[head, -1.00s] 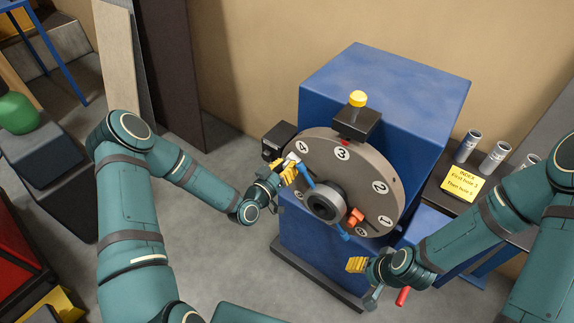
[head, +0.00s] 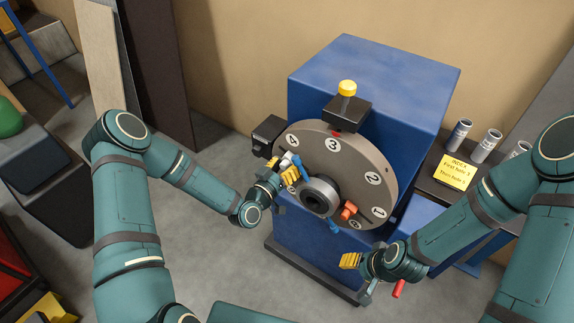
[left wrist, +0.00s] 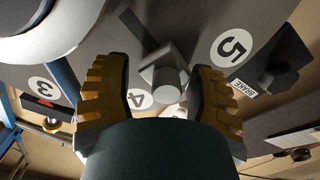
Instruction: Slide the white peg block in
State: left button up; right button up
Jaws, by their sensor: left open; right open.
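The white peg block (left wrist: 170,82) is in the left wrist view between my left gripper's two yellow fingers, with gaps at both sides. It stands at the grey numbered disc (head: 354,164), beside a dark slot, near the 4 and 5 labels. In the head view the block (head: 286,159) is mostly hidden by my left gripper (head: 288,174), which is open at the disc's left side. I cannot tell how deep the block sits. My right gripper (head: 350,261) is open and empty below the disc, lower right.
The disc has a dark hub (head: 318,197), a blue bar and an orange block (head: 349,210). It is mounted on a blue cabinet (head: 372,72). A black bracket with a yellow knob (head: 347,88) stands above. A bench with cans (head: 486,146) and a yellow note (head: 457,172) is right.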

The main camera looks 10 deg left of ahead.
pick_arm(q)
jog(key=v, duration=1.2)
jog(key=shift+c, duration=0.4)
